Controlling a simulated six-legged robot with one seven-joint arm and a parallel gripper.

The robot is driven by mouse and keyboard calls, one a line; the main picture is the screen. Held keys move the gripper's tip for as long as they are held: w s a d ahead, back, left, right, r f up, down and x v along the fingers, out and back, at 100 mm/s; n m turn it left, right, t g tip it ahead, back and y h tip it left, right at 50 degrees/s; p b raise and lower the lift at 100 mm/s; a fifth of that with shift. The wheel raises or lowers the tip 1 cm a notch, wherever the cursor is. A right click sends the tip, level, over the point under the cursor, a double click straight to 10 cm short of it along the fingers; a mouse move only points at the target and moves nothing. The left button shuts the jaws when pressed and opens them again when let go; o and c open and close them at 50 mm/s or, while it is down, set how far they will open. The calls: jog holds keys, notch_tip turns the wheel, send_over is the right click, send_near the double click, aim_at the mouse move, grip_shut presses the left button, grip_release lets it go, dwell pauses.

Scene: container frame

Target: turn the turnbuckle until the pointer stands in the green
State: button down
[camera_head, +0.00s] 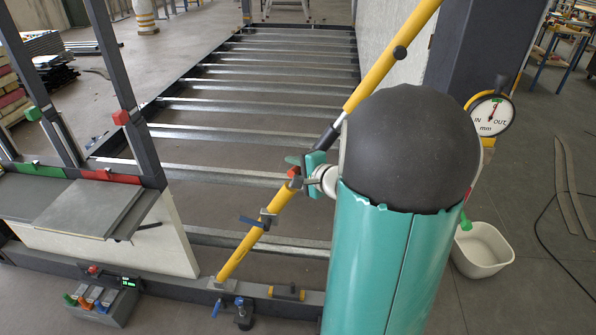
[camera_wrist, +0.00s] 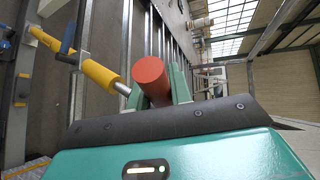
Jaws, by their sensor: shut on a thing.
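The turnbuckle brace runs diagonally across the head view, with a yellow lower tube (camera_head: 240,253), a dark upper piece (camera_head: 329,140) and a yellow upper tube (camera_head: 385,63). The lower tube (camera_wrist: 100,74) also shows in the wrist view. My gripper (camera_head: 309,171) is at the brace's middle; its teal fingers (camera_wrist: 155,97) are shut on the turnbuckle, around a part with a red end (camera_wrist: 150,76). The held part is mostly hidden. The round dial (camera_head: 490,116) at right reads IN, OUT and mm. Its red pointer (camera_head: 493,111) points nearly straight up, close to a small green mark.
A blue clamp lever (camera_head: 252,222) sits on the lower tube. Steel cross bars (camera_head: 240,136) lie behind the brace.

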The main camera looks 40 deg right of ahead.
jog(key=shift+w+a+r+m+h, duration=0.1)
jog(key=shift+w+r+m+h, duration=0.25)
jog(key=shift+w+m+h, duration=0.3)
jog(key=c, duration=1.3)
grip_release()
jog(key=shift+s, duration=0.1)
jog(key=v, duration=1.3)
jog(key=shift+s+r, duration=0.3)
